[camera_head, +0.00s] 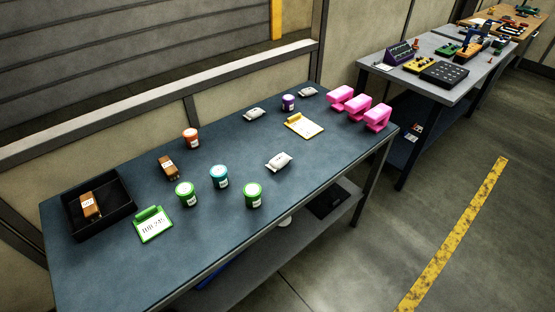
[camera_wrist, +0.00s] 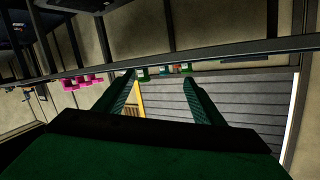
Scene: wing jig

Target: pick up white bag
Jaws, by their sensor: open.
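Three small white bags lie on the dark blue-grey table (camera_head: 110,275) in the head view. One white bag (camera_head: 279,161) is near the middle front. A second white bag (camera_head: 254,114) is toward the back edge, and a third white bag (camera_head: 308,91) is at the far back. My gripper (camera_wrist: 158,80) shows only in the wrist view. Its two dark green fingers stand wide apart with nothing between them. The wrist view is upside down, and I cannot make out a white bag there. My gripper is apart from the things on the table.
Green jars (camera_head: 253,195), a teal jar (camera_head: 219,177), an orange jar (camera_head: 191,139) and a purple jar (camera_head: 288,102) stand around the bags. A yellow clipboard (camera_head: 304,125) and pink blocks (camera_head: 376,117) lie right. A black tray (camera_head: 122,192) is left.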

